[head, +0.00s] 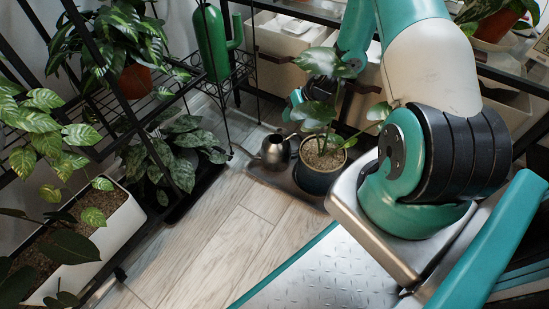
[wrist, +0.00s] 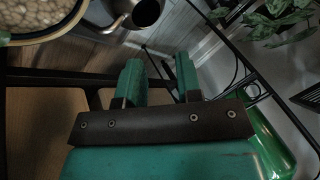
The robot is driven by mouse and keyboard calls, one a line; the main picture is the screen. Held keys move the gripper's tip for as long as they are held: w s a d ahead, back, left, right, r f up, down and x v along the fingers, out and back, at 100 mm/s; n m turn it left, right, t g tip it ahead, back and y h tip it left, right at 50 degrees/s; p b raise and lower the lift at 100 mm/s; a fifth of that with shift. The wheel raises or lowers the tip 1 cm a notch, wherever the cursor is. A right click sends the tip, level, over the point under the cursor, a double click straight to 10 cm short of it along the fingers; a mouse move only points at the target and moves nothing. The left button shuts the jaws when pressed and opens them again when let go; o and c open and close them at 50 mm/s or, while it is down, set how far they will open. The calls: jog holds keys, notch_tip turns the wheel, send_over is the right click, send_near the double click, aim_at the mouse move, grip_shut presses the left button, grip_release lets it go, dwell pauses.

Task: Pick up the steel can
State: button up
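The steel can (head: 274,152), a small round metal watering can with a spout, stands on a dark tray (head: 262,174) on the floor, left of a dark plant pot. In the wrist view the steel can (wrist: 146,13) is cut off at the top edge, beyond my fingers and slightly left of them. My gripper (wrist: 158,72) is open, with nothing between its two teal fingers, and apart from the can. In the head view my gripper (head: 292,105) is partly hidden behind the plant's leaves, above the can.
The potted plant (head: 322,160) stands close to the can's right; its gravel-filled pot (wrist: 40,14) fills the wrist view's upper left. A wire stand (head: 232,78) with a green cactus figure (head: 212,45) is behind left. Plant shelves line the left. The wooden floor (head: 225,225) is clear.

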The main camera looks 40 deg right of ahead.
aim_at(269, 142)
jog(key=b+x, duration=0.8)
jog(key=x, duration=0.8)
jog(key=shift+w+a+f+b, duration=0.1)
jog(key=shift+a+f+b, duration=0.1)
jog(key=shift+b, duration=0.15)
jog(key=shift+r, duration=0.1)
grip_shut()
jog(key=shift+d, duration=0.1)
dwell(0.4)
